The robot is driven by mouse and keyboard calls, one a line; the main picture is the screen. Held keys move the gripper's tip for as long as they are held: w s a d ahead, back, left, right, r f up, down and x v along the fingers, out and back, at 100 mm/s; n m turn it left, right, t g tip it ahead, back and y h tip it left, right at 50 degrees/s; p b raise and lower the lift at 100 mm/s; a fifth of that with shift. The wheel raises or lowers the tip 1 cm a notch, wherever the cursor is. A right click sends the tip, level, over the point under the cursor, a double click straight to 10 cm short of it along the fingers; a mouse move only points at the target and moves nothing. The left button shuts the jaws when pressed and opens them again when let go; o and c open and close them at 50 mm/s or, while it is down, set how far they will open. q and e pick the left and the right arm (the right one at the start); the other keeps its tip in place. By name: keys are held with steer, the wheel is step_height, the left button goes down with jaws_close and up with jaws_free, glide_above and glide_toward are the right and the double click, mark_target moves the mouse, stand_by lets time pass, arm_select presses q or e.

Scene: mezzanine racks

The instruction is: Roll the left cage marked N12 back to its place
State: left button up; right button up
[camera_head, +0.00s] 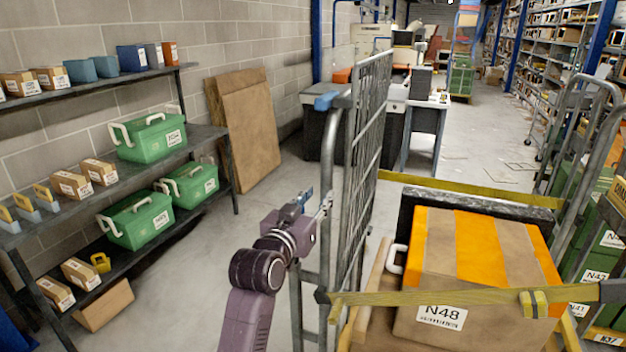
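A grey wire-sided roll cage (362,150) stands right in front of me. It holds a large cardboard box with orange stripes (480,255) labelled N48, and yellow straps (430,297) run across it. I see no N12 mark on it. My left gripper (322,204) is at the cage's near left upright, at about mid-height, and appears to touch it. Its fingertips are small and partly lost against the bars, so whether they are closed on the upright is unclear. My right gripper is out of view.
A dark shelf rack (205,135) with green crates (150,138) and small boxes stands at the left wall. A brown board (245,130) leans on the wall. A desk (425,115) stands beyond the cage. More cages (585,130) crowd the right. Floor between rack and cage is clear.

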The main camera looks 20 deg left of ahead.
mark_target(325, 180)
arm_select(q)
steer(key=w+p, duration=0.1)
steer(key=w, duration=0.2)
steer(key=w+r, duration=0.1)
steer(key=w, duration=0.2)
steer(key=shift+a+r+p, duration=0.1)
steer(key=shift+r+p, duration=0.1)
steer(key=shift+p, duration=0.2)
steer(key=shift+w, duration=0.8)
steer(key=shift+c, duration=0.3)
steer(key=shift+f, duration=0.1)
jaws_close()
